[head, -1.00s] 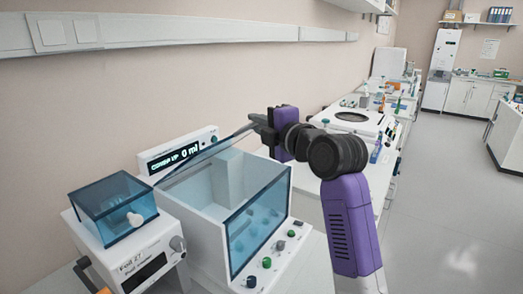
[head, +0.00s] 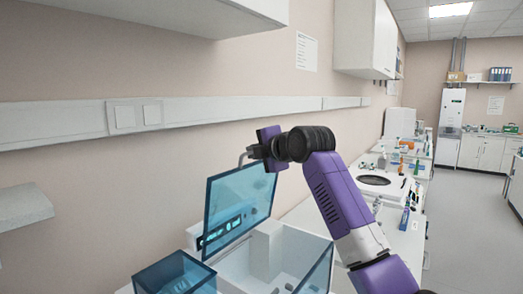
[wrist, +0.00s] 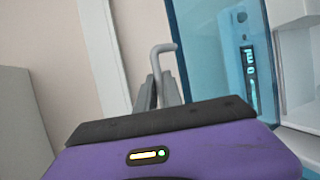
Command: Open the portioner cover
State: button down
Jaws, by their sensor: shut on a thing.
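The portioner cover (head: 240,200) is a blue see-through panel, raised and standing nearly upright at the back of the portioner (head: 312,262). The white box beneath it is open at the top. My gripper (head: 249,153) is at the cover's upper edge, shut on its grey bent handle. In the wrist view the handle (wrist: 163,54) rises between the two grey fingers, and the blue cover (wrist: 205,50) stands to the right of them. The lit display (head: 222,232) shows through the cover. The box's lower front is cut off by the picture edge.
A second device with a blue see-through lid (head: 174,274) stands at the front left, close to the portioner. A wall rail (head: 190,112) and a wall cabinet (head: 215,12) are behind and above. A bench with lab equipment (head: 385,183) runs to the back right.

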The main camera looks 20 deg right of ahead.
jog(key=shift+w+a, duration=0.35)
jog(key=shift+w, duration=0.05)
jog(key=c, duration=1.5)
grip_release()
jog(key=shift+s, duration=0.1)
jog(key=b+v, duration=0.1)
jog(key=v, duration=0.2)
jog(key=b+v, duration=0.1)
jog(key=v, duration=0.3)
jog(key=shift+s+r+b, duration=0.25)
jog(key=shift+r+b, duration=0.05)
jog(key=shift+b, duration=0.1)
